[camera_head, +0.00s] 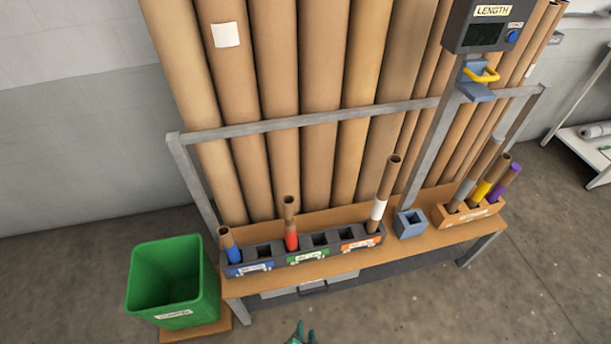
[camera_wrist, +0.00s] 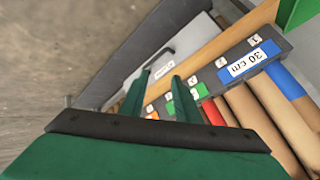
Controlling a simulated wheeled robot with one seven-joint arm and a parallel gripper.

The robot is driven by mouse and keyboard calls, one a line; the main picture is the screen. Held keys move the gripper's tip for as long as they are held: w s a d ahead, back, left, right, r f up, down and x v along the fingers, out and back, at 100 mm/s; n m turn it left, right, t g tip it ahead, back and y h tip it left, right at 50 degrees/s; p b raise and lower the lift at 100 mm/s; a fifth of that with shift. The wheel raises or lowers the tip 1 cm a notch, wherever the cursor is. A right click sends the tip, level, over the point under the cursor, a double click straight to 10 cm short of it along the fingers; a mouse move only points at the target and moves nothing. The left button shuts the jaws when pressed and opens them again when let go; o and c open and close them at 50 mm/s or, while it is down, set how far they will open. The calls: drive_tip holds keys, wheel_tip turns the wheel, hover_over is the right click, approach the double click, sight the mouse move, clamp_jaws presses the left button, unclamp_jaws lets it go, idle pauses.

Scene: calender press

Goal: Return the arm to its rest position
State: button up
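My gripper (camera_head: 300,335) shows only as green fingertips at the bottom edge of the head view, in front of the bench and apart from it. In the wrist view my gripper (camera_wrist: 163,77) has its two green fingers spread with a gap between them. Nothing is held in that gap. The rest of the arm is out of the head view.
A wooden bench (camera_head: 430,238) carries a dark rack (camera_head: 265,254) with blue-, red- and white-banded tubes, a small blue-grey holder (camera_head: 410,223) and an orange block (camera_head: 475,214) with tubes. A green bin (camera_head: 165,283) stands left. The floor at right front is clear.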

drive_tip(key=s+r+n+t, duration=0.2)
drive_tip(key=s+r, duration=0.2)
drive_tip(key=r, duration=0.6)
drive_tip(key=s+r+n+t, duration=0.2)
drive_tip(key=s+r, duration=0.3)
drive_tip(key=r, duration=0.5)
drive_tip(key=s+r+n+t, duration=0.3)
drive_tip(key=s+r+n, duration=0.1)
drive_tip(key=r, duration=0.6)
drive_tip(key=shift+s, duration=0.65)
